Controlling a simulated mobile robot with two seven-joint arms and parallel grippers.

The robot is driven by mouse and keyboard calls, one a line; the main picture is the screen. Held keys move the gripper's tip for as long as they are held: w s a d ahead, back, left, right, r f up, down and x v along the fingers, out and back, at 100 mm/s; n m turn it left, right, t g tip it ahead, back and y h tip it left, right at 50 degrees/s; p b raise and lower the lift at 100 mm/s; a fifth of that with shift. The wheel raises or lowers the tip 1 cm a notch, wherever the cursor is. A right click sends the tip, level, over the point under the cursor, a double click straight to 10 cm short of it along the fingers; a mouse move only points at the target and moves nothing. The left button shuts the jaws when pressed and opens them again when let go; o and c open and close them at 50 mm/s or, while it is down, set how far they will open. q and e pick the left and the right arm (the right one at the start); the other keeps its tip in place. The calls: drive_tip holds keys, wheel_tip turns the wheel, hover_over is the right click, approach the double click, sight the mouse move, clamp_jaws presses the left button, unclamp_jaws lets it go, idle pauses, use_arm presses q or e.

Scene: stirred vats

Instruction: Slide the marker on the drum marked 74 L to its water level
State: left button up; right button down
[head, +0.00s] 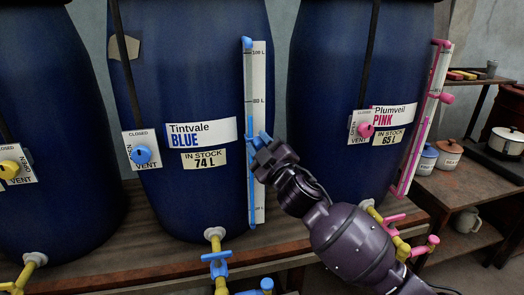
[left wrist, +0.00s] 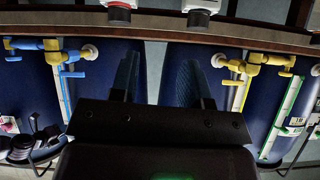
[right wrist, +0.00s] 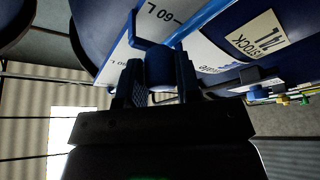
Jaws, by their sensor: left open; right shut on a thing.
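The dark blue drum (head: 180,80) marked Tintvale BLUE, with the 74 L stock card (head: 204,159), stands in the middle of the head view. A white scale (head: 260,75) with a blue sight tube (head: 249,185) runs up its right side. The blue marker (head: 254,138) sits on the scale below the 80 L mark. My right gripper (head: 262,148) is shut on the marker; in the right wrist view the marker (right wrist: 159,68) lies between the fingers near a 60 L mark. My left gripper (left wrist: 158,78) is open and empty, outside the head view.
The Plumveil PINK drum (head: 330,70) with its pink gauge (head: 421,120) stands to the right, another drum (head: 50,110) to the left. Yellow and blue taps (head: 215,255) stick out below. A shelf with pots (head: 450,152) is at far right.

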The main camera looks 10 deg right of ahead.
wheel_tip(320, 180, up, 5)
drive_tip(key=shift+f+p, duration=0.1)
drive_tip(key=shift+p, duration=1.15)
drive_tip(key=shift+r+p, duration=0.55)
drive_tip(key=shift+r, duration=0.05)
use_arm(q)
drive_tip(key=shift+s+a+r, duration=0.3)
drive_tip(key=shift+s+r, duration=0.6)
drive_tip(key=shift+r, duration=0.05)
drive_tip(key=shift+s+f, duration=0.1)
use_arm(e)
drive_tip(key=shift+f, duration=0.15)
